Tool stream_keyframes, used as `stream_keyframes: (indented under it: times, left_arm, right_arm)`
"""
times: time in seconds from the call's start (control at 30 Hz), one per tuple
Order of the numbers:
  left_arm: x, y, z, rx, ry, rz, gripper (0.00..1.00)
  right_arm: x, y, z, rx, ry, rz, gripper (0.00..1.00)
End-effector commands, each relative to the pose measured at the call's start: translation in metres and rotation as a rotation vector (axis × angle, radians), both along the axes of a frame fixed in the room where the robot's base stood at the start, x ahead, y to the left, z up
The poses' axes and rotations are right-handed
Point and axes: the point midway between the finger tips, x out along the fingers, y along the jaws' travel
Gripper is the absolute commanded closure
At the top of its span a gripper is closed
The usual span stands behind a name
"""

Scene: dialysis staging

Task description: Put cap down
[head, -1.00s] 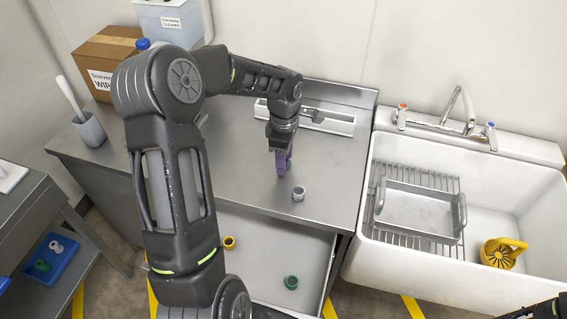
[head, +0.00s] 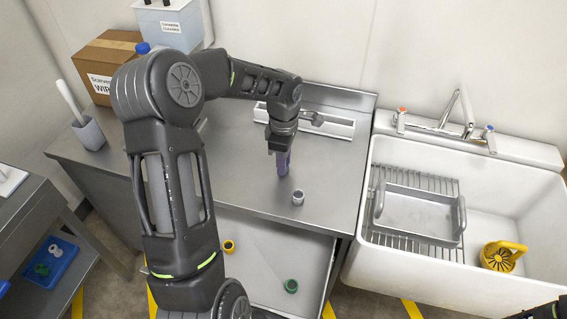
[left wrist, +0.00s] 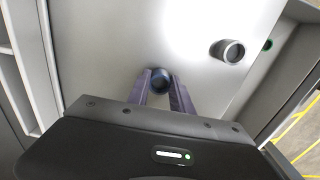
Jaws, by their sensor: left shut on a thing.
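My left gripper (head: 283,170) points down over the steel counter, left of and behind a grey ring-shaped cap (head: 298,198). In the head view the fingers hide this cap. I cannot tell whether it touches the counter. The grey cap stands free on the counter and also shows in the left wrist view (left wrist: 230,51). My right gripper is not in view; only a dark piece of my arm shows at the lower right corner.
A white sink (head: 440,275) with a metal tray stands right. A brush holder (head: 89,132) and a cardboard box (head: 108,58) stand left. The counter around the gripper is mostly clear.

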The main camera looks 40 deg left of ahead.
Motion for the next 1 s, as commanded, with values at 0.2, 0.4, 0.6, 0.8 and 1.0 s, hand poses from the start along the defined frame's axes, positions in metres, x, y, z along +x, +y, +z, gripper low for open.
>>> stream_keyframes:
  times: [0.2,0.4,0.6,0.8,1.0]
  left_arm:
    - [0.001,0.0,0.036,0.001,-0.003,0.0,1.0]
    - [0.001,0.0,0.076,0.001,-0.003,-0.001,1.0]
    - [0.0,0.0,0.097,0.001,-0.002,0.001,1.0]
    - [0.0,0.0,0.097,0.0,-0.001,0.0,1.0]
    - [0.0,0.0,0.097,0.0,-0.001,0.0,1.0]
  right_arm:
    - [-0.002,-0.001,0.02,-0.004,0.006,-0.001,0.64]
    - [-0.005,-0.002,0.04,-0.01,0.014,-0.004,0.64]
    - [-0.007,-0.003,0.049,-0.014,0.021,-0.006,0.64]
    - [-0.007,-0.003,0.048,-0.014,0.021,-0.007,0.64]
    - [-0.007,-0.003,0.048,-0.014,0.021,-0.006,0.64]
